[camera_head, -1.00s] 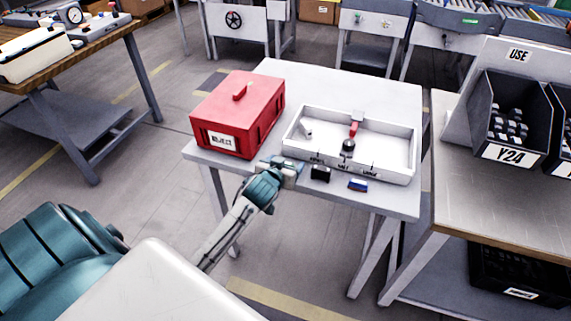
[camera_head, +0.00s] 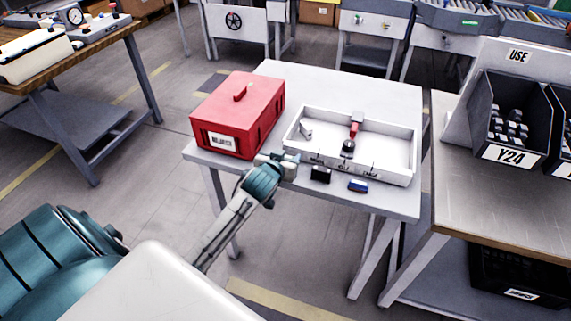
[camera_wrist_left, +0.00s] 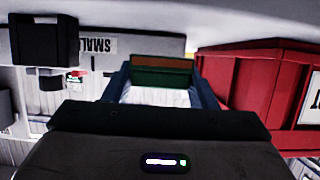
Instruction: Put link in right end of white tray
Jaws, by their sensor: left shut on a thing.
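The white tray (camera_head: 401,155) lies on the table, its right end looking empty. A small grey piece (camera_head: 305,130) is at its left end. My left gripper (camera_head: 290,159) is just off the tray's front left corner, by the red box. In the left wrist view, my left gripper (camera_wrist_left: 162,80) is shut on a green piece with a brown top (camera_wrist_left: 161,74); whether this is the link I cannot tell. A black block (camera_head: 320,174) and a blue block (camera_head: 358,185) lie in front of the tray. My right gripper is not in view.
The red box (camera_head: 225,105) stands close left of the tray and gripper. A red tool with a dark round end (camera_head: 354,130) stands in the tray's middle. The table (camera_head: 330,85) is clear behind the tray. Dark bins (camera_head: 512,112) stand on the bench at the right.

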